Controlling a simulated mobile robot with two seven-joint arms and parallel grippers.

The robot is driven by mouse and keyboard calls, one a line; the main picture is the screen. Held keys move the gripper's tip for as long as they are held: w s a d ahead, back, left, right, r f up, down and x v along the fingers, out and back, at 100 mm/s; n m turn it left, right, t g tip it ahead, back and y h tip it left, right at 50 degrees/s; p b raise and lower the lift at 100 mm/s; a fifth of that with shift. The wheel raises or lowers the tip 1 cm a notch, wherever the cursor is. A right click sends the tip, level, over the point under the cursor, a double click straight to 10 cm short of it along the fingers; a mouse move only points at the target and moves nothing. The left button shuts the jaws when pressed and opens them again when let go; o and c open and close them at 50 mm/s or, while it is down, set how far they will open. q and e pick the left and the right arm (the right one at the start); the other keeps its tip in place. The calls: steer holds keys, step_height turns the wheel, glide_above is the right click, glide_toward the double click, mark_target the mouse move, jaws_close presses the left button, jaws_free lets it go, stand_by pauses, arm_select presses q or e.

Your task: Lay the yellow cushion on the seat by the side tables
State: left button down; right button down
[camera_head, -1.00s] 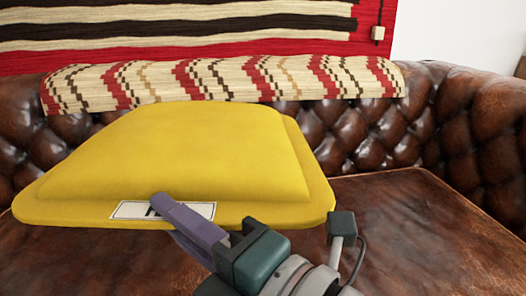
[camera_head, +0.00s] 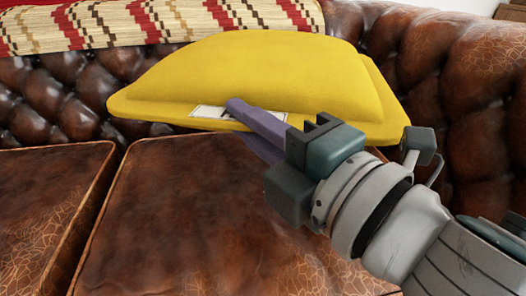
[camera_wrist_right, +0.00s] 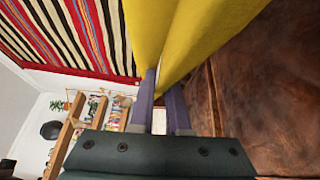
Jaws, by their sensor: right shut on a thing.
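The yellow cushion (camera_head: 265,80) is held up in front of the tufted backrest, over the brown leather sofa seat (camera_head: 190,215) in the head view. My right gripper (camera_head: 236,110) is shut on its near edge, beside a white label (camera_head: 208,111). In the right wrist view the yellow cushion (camera_wrist_right: 185,35) rises from between the purple fingers (camera_wrist_right: 160,100). The cushion hides part of the backrest; whether it touches the seat or back cannot be told. My left gripper is not in view. No side tables show clearly.
A patterned red, black and cream throw (camera_head: 150,22) lies along the top of the backrest. The sofa arm (camera_head: 460,110) curves in at the right. A seam divides the seat cushions at left. Wooden shelving (camera_wrist_right: 75,120) shows in the wrist view.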

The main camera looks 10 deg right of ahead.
steer(key=f+b, duration=0.5)
steer(key=f, duration=0.1)
steer(key=f+b, duration=0.5)
steer(key=f, duration=0.2)
steer(key=f+b, duration=0.5)
steer(key=f, duration=0.1)
steer(key=shift+a+f, duration=0.25)
steer(key=shift+f, duration=0.1)
steer(key=shift+r, duration=0.15)
steer(key=c, duration=1.4)
jaws_free()
steer(key=shift+f, duration=0.25)
steer(key=o, duration=0.5)
steer(key=shift+r+p, duration=0.2)
steer(key=shift+p, duration=0.15)
steer(key=p+v, duration=0.2)
steer(key=v, duration=1)
steer(key=shift+f+p, duration=0.15)
steer(key=shift+p, duration=0.15)
